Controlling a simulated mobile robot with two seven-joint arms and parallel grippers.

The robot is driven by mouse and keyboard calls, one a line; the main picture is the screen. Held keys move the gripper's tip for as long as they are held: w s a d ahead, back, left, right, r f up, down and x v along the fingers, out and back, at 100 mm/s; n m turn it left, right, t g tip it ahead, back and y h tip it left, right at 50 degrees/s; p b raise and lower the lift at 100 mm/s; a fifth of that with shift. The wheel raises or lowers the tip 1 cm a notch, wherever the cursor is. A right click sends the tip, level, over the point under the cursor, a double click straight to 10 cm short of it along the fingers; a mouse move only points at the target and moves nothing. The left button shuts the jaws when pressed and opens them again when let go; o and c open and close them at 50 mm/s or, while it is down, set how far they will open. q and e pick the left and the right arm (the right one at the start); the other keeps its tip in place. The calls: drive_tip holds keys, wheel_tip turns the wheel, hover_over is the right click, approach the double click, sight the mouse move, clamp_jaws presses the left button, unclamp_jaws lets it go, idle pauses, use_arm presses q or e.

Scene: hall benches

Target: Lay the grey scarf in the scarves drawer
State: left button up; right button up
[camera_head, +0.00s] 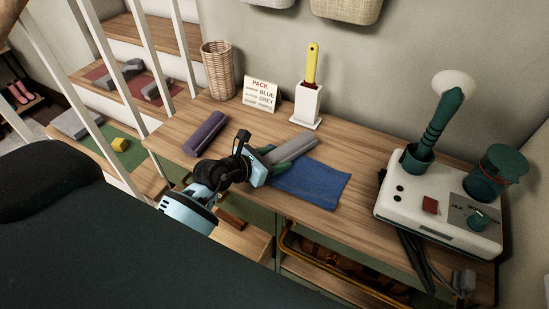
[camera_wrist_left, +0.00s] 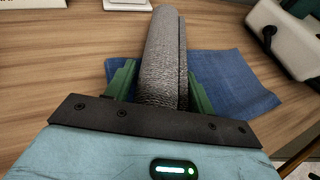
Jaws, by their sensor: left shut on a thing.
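The grey scarf (camera_head: 297,146) is a rolled, textured bundle at the middle of the wooden bench top. My left gripper (camera_head: 277,157) is shut on it, and in the left wrist view the grey scarf (camera_wrist_left: 163,50) runs between the green fingers (camera_wrist_left: 161,88). It lies over or just above a flat blue cloth (camera_head: 312,184); I cannot tell whether they touch. Below the bench front, a wooden drawer (camera_head: 243,243) stands partly open, mostly behind my left arm. No label on it is readable, so I cannot tell if it is the scarves drawer. My right gripper is not in view.
A purple roll (camera_head: 205,133) lies left of my gripper. A wicker basket (camera_head: 217,70), a PACK sign (camera_head: 261,94) and a white holder with a yellow-handled tool (camera_head: 308,105) stand behind. A white machine (camera_head: 438,213) fills the right end. A brass rail (camera_head: 330,268) runs below the bench front.

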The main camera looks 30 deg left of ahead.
use_arm(q)
drive_tip(key=shift+s+f, duration=0.1)
drive_tip(key=shift+f, duration=0.5)
drive_tip(key=o, duration=1)
drive_tip(key=shift+f, duration=0.2)
drive_tip(key=shift+d+r, duration=0.1)
drive_tip(key=shift+r, duration=0.1)
drive_tip(key=shift+o, duration=0.3)
drive_tip(key=v, duration=0.8)
drive_tip(key=r+v, duration=0.1)
drive_tip(key=v, duration=0.3)
drive_tip(key=shift+r, duration=0.15)
